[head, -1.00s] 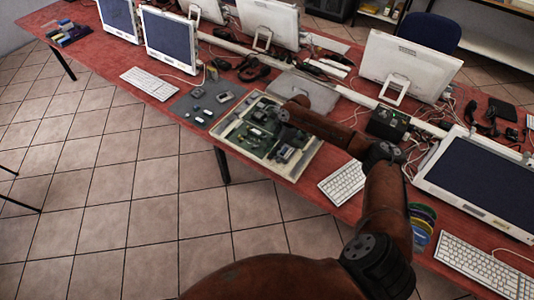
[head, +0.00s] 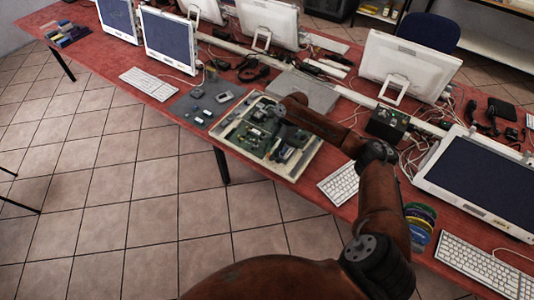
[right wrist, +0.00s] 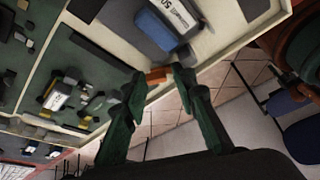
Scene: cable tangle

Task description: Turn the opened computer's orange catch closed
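The opened computer (head: 233,128) lies flat on the red table, its green boards and parts exposed. In the right wrist view its pale rim (right wrist: 222,65) runs along the upper right. The orange catch (right wrist: 157,75) sits at this rim, near a blue-and-grey part. My right gripper (right wrist: 160,83) has its two dark green fingers apart, with the catch showing in the gap between the tips. I cannot tell whether either finger touches it. In the head view my right gripper is over the computer's right part, small and partly hidden by its arm. My left gripper is not in view.
A grey mat (head: 203,104) with small parts lies left of the computer. A flat grey box (head: 306,94) is behind it. A white keyboard (head: 341,184) lies to its right. Monitors and cables fill the back. The table's front edge is close to the computer.

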